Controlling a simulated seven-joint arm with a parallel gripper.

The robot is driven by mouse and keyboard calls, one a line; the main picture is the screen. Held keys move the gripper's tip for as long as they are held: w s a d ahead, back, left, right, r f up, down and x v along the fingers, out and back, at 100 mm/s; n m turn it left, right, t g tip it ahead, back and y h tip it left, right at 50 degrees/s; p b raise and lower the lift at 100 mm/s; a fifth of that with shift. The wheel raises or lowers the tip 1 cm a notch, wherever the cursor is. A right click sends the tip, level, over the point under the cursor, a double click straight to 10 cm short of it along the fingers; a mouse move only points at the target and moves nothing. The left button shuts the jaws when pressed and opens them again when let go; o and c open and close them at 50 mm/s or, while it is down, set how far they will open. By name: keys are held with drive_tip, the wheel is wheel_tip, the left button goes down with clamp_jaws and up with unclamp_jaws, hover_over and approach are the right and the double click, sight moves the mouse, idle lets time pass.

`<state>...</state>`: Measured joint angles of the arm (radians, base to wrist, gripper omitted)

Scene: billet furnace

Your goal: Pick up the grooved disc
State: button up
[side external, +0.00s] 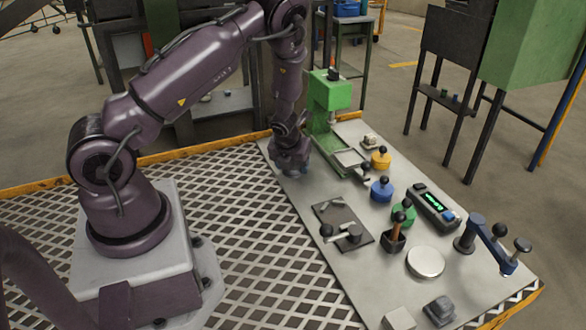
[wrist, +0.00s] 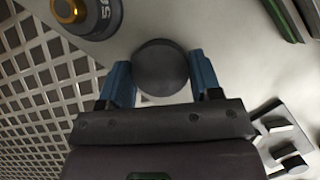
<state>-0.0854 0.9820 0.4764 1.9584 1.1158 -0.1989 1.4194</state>
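A dark round disc (wrist: 162,67) shows in the wrist view, its flat top facing the camera. I take it for the grooved disc, but no groove is visible from this angle. My gripper (wrist: 161,75) has its two blue fingers apart, one on each side of the disc, very close to its edges; whether they touch it I cannot tell. In the side external view my gripper (side external: 291,172) points down, low over the far left part of the grey work plate (side external: 300,200). There the disc is hidden by the gripper.
A green press (side external: 328,95) stands just right of my gripper. Farther right are yellow (side external: 381,160) and blue (side external: 382,190) knobbed pieces, a display box (side external: 433,205), a silver disc (side external: 425,262) and a blue lever (side external: 490,240). A dark plate with a clamp (side external: 343,225) lies nearer.

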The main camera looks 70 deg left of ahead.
drive_tip(key=c, duration=0.6)
drive_tip(key=shift+r, duration=0.15)
